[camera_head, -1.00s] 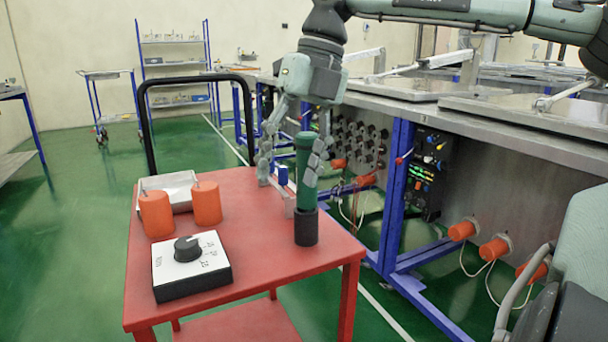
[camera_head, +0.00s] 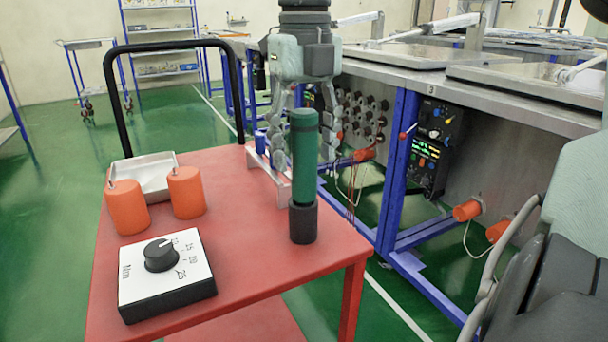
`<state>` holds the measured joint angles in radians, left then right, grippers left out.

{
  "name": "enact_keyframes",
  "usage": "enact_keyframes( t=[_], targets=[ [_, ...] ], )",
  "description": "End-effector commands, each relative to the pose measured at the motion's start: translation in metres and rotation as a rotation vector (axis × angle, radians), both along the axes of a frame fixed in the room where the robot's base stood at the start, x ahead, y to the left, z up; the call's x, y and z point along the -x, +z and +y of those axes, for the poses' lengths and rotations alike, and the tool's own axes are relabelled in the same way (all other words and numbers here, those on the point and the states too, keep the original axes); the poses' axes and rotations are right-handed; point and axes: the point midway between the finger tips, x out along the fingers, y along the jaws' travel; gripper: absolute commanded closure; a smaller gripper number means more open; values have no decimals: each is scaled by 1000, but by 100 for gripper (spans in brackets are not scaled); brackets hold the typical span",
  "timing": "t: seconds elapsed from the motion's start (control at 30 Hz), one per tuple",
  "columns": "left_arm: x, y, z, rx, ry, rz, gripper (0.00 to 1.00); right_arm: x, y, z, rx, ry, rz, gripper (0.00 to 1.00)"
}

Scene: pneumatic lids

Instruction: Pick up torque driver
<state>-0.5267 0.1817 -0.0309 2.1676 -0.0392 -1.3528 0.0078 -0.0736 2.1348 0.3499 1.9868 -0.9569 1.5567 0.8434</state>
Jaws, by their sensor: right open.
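The torque driver, seemingly the green cylinder (camera_head: 304,155), stands upright with its lower end in a black round holder (camera_head: 303,222) near the right edge of the red cart top. My right gripper (camera_head: 303,158) points down, its fingers open. One finger shows to the left of the green cylinder and one to the right, and the palm is above its top. The cylinder partly covers the right finger. I cannot tell whether the fingers are fully around it or a little behind it, and no grip shows.
The red cart (camera_head: 235,225) also carries a black-and-white Nm dial box (camera_head: 195,262), two orange cylinders (camera_head: 127,208), a shallow metal tray (camera_head: 150,182) and a grey bracket with a blue piece (camera_head: 260,142). A metal workbench (camera_head: 480,115) with blue legs stands to the right.

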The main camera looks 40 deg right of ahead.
Motion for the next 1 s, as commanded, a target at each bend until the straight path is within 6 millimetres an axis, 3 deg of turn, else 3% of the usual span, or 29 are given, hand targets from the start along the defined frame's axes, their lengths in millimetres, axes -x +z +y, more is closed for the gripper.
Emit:
enact_keyframes(
  t=[0.2, 0.47, 0.9, 1.0],
  targets=[
    [1, -4, 1, -1, 0, 4, 46, 1, -27, 0, -1, -1, 1, 43],
    [2, -7, 1, 0, 1, 10, 46, 0, -30, 0, -1, -2, 0, 43],
    [3, -7, 1, -1, 0, 12, 46, 0, -29, 0, -1, -2, -1, 98],
    [3, -6, 0, -1, 0, 11, 46, 0, -29, 0, -1, -2, -1, 100]
  ],
)
